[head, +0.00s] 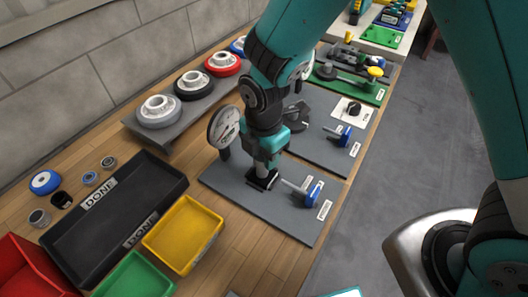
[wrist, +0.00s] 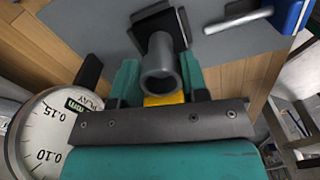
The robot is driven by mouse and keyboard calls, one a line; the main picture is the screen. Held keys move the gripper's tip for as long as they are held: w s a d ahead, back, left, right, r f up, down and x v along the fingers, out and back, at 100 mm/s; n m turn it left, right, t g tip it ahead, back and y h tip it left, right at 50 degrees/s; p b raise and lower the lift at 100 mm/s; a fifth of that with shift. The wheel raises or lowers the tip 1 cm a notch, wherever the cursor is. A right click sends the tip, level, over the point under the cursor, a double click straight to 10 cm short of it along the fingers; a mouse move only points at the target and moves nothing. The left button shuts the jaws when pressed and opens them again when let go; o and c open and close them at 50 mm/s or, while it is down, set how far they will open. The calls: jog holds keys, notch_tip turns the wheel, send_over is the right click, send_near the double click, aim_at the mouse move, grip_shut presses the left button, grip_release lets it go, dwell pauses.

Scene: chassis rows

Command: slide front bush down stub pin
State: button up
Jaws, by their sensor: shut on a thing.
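My gripper (head: 264,164) points down at the near grey plate (head: 230,187), just above a black square block (head: 262,182). In the wrist view the teal fingers stand on either side of a grey hollow bush (wrist: 160,68) and are shut on it. Its open end faces the camera and its inside is dark. Its other end points to the black block (wrist: 181,28). No stub pin can be made out, and I cannot tell how far the bush is around one. In the head view the fingers and wrist hide the bush.
A dial gauge (head: 224,127) stands close on the left of my wrist, also in the wrist view (wrist: 45,138). A blue-handled grey rod (head: 313,191) lies on the right. A yellow bin (head: 184,234) and black DONE tray (head: 64,245) are at left.

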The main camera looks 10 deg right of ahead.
jog(key=shift+f, duration=0.15)
jog(key=shift+f+b, duration=0.45)
jog(key=shift+f, duration=0.2)
jog(key=o, duration=1.1)
jog(key=shift+c, duration=0.2)
jog(key=shift+r, duration=0.15)
notch_tip(320, 180, up, 17)
jog(key=shift+r, duration=0.1)
